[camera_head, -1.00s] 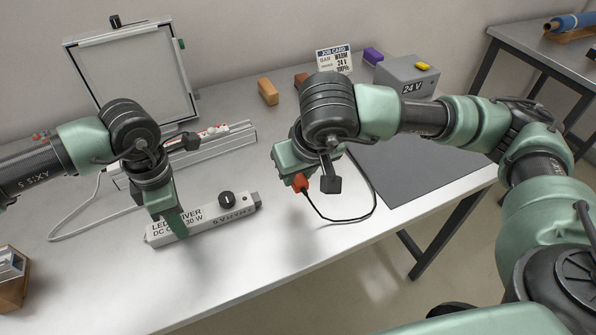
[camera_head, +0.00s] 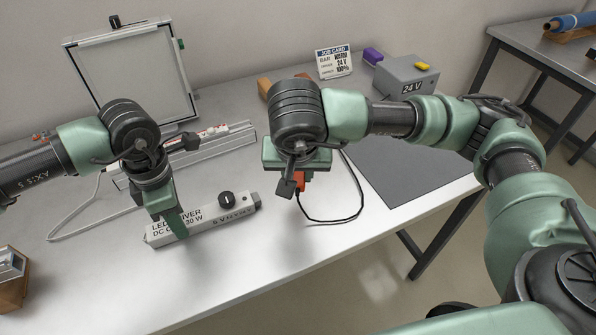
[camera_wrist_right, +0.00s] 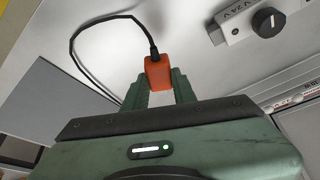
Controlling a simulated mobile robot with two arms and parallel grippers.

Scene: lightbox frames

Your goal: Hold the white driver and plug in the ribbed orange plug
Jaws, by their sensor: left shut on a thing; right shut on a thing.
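The white driver (camera_head: 205,226) lies on the white table, printed "LED DRIVER" and "24 V", with a black knob on top. My left gripper (camera_head: 176,226) is shut on it near its left part. The orange plug (camera_head: 301,181) hangs in my right gripper (camera_head: 297,172), apart from the driver and to the right of its socket end. In the right wrist view the orange plug (camera_wrist_right: 158,72) sits between the green fingers (camera_wrist_right: 160,88), its black cord leaving one end. The driver's end with the knob (camera_wrist_right: 268,22) shows at upper right there. The ribs are too small to make out.
The plug's black cord (camera_head: 349,217) loops over the table toward the grey "24 V" box (camera_head: 400,78). A dark grey mat (camera_head: 415,165) lies at right. Table between driver and plug is clear.

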